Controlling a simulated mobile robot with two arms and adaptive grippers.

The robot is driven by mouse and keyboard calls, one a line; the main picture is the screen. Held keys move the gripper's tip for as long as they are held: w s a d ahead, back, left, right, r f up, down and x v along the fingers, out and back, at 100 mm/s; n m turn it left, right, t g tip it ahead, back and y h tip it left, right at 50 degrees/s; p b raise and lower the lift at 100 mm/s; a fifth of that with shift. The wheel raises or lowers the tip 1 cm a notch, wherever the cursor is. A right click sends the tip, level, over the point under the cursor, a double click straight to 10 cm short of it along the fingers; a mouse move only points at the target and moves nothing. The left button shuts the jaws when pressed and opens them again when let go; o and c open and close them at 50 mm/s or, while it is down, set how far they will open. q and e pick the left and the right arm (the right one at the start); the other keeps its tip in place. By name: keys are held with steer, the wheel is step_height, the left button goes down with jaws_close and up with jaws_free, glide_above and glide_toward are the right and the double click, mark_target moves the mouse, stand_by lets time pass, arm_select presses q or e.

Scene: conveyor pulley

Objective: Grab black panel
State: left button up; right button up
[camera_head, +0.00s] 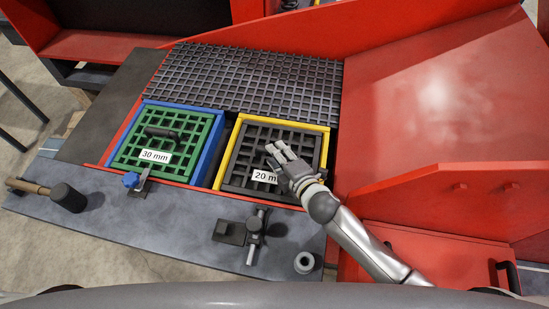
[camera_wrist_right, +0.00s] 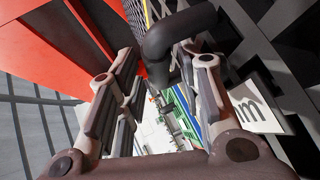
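The black grid panel (camera_head: 248,139) with a white "20 mm" label (camera_head: 265,176) lies inside a yellow frame (camera_head: 227,153). My right gripper (camera_head: 277,150) is over the right part of this panel and partly covers it and its label. In the right wrist view its fingers (camera_wrist_right: 160,62) are spread apart, with a black curved handle (camera_wrist_right: 180,35) showing between and beyond the fingertips. I cannot tell whether any finger touches the handle. My left gripper is not in view.
A green "30 mm" panel (camera_head: 182,145) with a black handle sits in a blue frame (camera_head: 207,150) to the left. A hammer (camera_head: 67,197) and clamp parts (camera_head: 254,232) lie on the grey front ledge (camera_head: 150,225). Red walls (camera_head: 440,100) rise on the right.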

steer(key=shift+c, duration=0.3)
jaws_close()
steer(key=shift+r, duration=0.2)
steer(key=shift+f, duration=0.15)
